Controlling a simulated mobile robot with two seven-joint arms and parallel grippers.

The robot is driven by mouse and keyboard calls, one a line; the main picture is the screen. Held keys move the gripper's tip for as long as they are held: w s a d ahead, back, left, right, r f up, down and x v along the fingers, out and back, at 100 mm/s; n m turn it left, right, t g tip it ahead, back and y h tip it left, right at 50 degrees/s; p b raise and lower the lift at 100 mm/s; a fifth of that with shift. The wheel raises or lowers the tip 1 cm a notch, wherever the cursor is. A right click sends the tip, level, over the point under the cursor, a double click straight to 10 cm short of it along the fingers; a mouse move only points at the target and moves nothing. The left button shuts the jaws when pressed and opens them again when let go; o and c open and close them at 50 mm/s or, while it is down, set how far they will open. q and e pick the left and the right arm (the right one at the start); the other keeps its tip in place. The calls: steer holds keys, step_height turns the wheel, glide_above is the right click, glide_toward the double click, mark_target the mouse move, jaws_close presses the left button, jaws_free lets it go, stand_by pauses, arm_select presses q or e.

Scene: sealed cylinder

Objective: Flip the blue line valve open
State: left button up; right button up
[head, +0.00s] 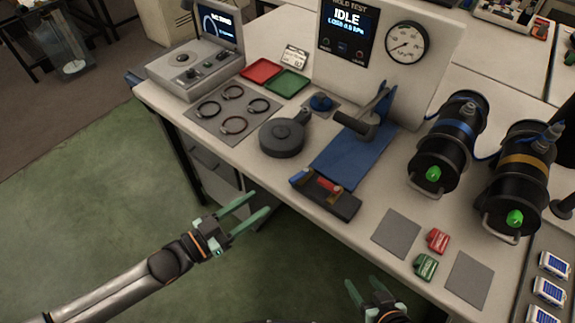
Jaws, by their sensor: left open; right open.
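A small dark valve block (338,203) sits at the table's front edge. It carries a small blue handle (299,176) at its left end and a red handle (328,184) beside it, with brass-coloured fittings. The blue handle's exact angle is too small to tell. My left gripper (259,204) is open and empty, in front of the table edge, left of and a little below the block in the picture. My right gripper (362,285) is open and empty at the bottom of the picture, below the block and apart from it.
A blue-banded black cylinder (447,143) and a yellow-banded one (519,175) lie at the right. A blue mat (345,160) with an upright lever fixture is behind the block. A round grey canister (282,139) stands left of it. A gauge panel (380,60) reads IDLE.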

mark_target(290, 182)
arm_select(q)
steer(key=x, duration=1.2)
steer(key=shift+w+d, duration=0.15)
steer(key=shift+d, duration=0.1)
jaws_close()
